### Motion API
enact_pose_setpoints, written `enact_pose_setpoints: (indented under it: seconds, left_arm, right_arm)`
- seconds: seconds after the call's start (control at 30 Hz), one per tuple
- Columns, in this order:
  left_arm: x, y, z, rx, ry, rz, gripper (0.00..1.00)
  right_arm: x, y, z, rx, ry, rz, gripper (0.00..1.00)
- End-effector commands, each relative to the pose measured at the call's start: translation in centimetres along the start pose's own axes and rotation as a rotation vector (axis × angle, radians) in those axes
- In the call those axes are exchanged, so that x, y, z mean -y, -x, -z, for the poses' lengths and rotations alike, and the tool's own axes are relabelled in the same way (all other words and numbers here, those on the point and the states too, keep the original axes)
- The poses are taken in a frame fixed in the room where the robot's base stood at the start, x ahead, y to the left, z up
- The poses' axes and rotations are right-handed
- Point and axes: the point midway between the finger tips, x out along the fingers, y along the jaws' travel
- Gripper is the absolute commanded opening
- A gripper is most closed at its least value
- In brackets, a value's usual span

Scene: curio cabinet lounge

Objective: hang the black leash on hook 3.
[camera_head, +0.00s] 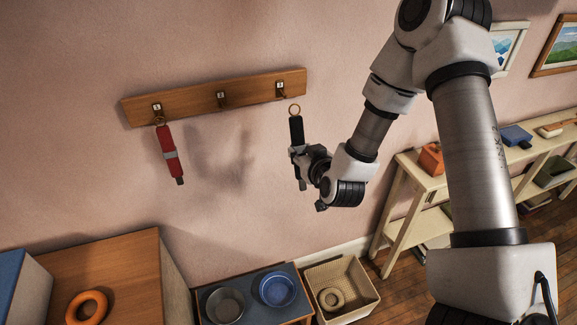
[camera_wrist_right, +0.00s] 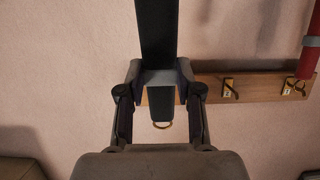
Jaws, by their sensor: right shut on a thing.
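The black leash (camera_head: 296,131) is upright in my right gripper (camera_head: 298,152), its brass ring at the top. In the head view the ring shows just below and right of the rightmost hook (camera_head: 281,90), apart from it in the picture. The depth gap is unclear. In the right wrist view the leash (camera_wrist_right: 156,30) runs between the shut fingers, ring at the bottom; it hides part of the rack. My left gripper is out of view.
A red leash (camera_head: 168,150) hangs on the leftmost hook; the middle hook (camera_head: 221,98) is empty. Below are a bench with two bowls (camera_head: 278,289), a wicker basket (camera_head: 350,273) and a wooden cabinet (camera_head: 120,262). A cream shelf (camera_head: 408,165) stands right.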

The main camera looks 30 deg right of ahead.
Motion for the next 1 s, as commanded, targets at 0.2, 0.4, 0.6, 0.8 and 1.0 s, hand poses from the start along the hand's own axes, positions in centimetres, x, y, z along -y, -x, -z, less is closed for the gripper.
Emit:
enact_pose_setpoints:
  seconds: [0.2,0.4,0.6,0.8,1.0]
  left_arm:
    - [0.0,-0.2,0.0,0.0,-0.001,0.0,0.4]
    - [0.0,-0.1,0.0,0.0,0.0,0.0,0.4]
    - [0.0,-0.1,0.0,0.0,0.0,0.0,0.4]
    - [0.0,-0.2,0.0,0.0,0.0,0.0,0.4]
    - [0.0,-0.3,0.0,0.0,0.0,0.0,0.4]
  right_arm:
    - [0.0,-0.1,-0.1,-0.002,0.001,0.0,0.0]
    - [0.0,-0.3,0.0,-0.002,0.001,-0.001,0.0]
    - [0.0,-1.5,0.4,-0.002,0.002,-0.001,0.0]
    - [0.0,-2.9,0.8,-0.001,0.001,-0.001,0.0]
    - [0.0,-4.3,1.1,-0.001,0.001,-0.001,0.0]
